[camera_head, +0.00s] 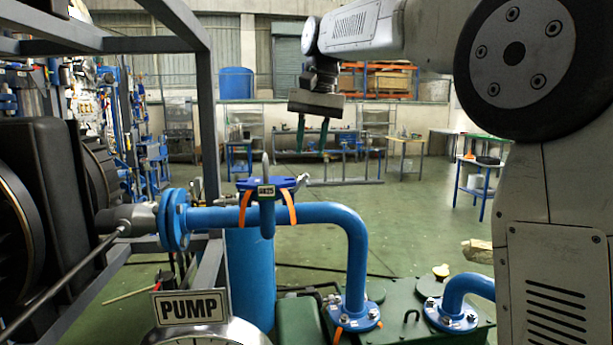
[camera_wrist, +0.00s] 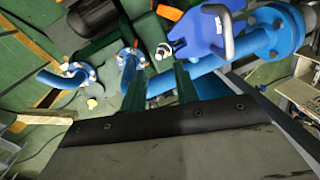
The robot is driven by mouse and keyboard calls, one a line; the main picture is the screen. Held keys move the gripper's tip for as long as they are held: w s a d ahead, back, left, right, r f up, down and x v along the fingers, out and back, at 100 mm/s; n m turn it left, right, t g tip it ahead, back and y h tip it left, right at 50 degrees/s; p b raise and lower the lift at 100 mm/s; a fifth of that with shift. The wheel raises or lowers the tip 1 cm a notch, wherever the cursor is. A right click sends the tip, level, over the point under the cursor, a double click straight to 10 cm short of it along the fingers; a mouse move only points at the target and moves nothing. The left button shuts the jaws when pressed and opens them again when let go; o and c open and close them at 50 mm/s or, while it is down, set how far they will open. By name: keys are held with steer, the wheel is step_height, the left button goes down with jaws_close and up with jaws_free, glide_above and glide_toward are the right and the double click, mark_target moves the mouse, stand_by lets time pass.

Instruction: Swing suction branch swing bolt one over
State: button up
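A blue pipe (camera_head: 315,212) runs from a flange at left, then bends down to a flange on the green machine. I cannot tell which part is swing bolt one. My gripper (camera_head: 311,152) hangs above and right of the fitting, its green fingers apart, empty and touching nothing.
A dark frame (camera_head: 203,120) and a motor stand at left. A PUMP sign (camera_head: 189,307) is in front, below the pipe. A second blue pipe (camera_head: 466,292) rises at right. Tables (camera_head: 405,143) stand farther back, with open green floor between.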

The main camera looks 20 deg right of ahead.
mark_target(306, 177)
steer(key=shift+s+a+f+n+g, duration=0.15)
steer(key=shift+f+n+g, duration=0.3)
steer(key=shift+f+n, duration=1.6)
steer(key=shift+w+a+f+n+g, duration=0.15)
steer(key=shift+f+n+g, duration=0.35)
steer(key=shift+n, duration=3.05)
steer(key=shift+s+a+f+n+g, duration=0.1)
steer(key=shift+a+f+n+g, duration=0.25)
steer(key=shift+f+n, duration=1.7)
steer(key=shift+d+r+n, duration=0.1)
steer(key=shift+r+n, duration=0.65)
steer(key=shift+r, duration=0.05)
